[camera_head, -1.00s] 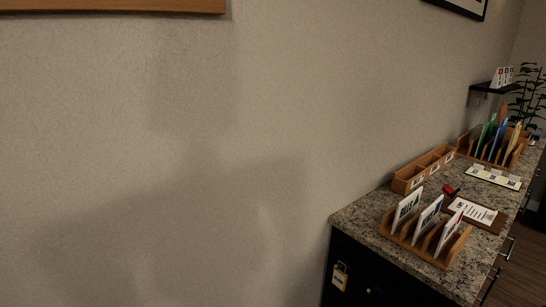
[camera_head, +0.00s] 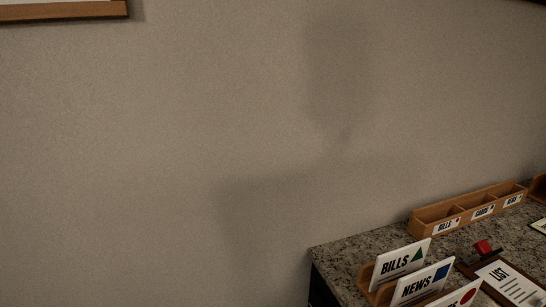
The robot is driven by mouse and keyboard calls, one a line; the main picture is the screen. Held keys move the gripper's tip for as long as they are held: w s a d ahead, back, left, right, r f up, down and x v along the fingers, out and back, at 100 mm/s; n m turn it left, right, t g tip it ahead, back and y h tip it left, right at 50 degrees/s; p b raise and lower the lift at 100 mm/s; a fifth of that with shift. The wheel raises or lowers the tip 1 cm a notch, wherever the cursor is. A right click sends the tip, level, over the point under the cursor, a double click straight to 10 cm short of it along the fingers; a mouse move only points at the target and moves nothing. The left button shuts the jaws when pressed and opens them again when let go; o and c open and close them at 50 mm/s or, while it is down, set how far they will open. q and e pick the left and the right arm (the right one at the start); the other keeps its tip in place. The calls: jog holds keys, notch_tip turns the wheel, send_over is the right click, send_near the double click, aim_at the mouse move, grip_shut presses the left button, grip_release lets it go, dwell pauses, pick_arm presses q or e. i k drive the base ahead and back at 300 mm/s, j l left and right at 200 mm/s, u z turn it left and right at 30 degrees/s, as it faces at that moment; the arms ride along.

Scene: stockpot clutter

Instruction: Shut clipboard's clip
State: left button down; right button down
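The clipboard (camera_head: 531,300) lies on the granite counter at the lower right of the head view, cut off by the frame edge. A white sheet headed LIST (camera_head: 508,281) is on it. A red-topped clip (camera_head: 483,247) stands at its upper left end, raised above the dark board; whether it is open is hard to tell at this size. Neither of my grippers is in view.
A wooden rack holds cards marked BILLS (camera_head: 400,261) and NEWS (camera_head: 421,284), standing in front of the clipboard. A labelled wooden compartment box (camera_head: 467,209) stands along the wall. The granite counter (camera_head: 345,252) is bare at its left end.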

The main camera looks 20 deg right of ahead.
aim_at(482, 247)
jog(key=k+l, duration=0.1)
jog(key=l, duration=1.55)
jog(key=k+l, duration=0.15)
jog(key=l, duration=0.65)
jog(key=k+l, duration=0.1)
jog(key=l, duration=1.55)
jog(key=k+l, duration=0.15)
jog(key=l, duration=0.65)
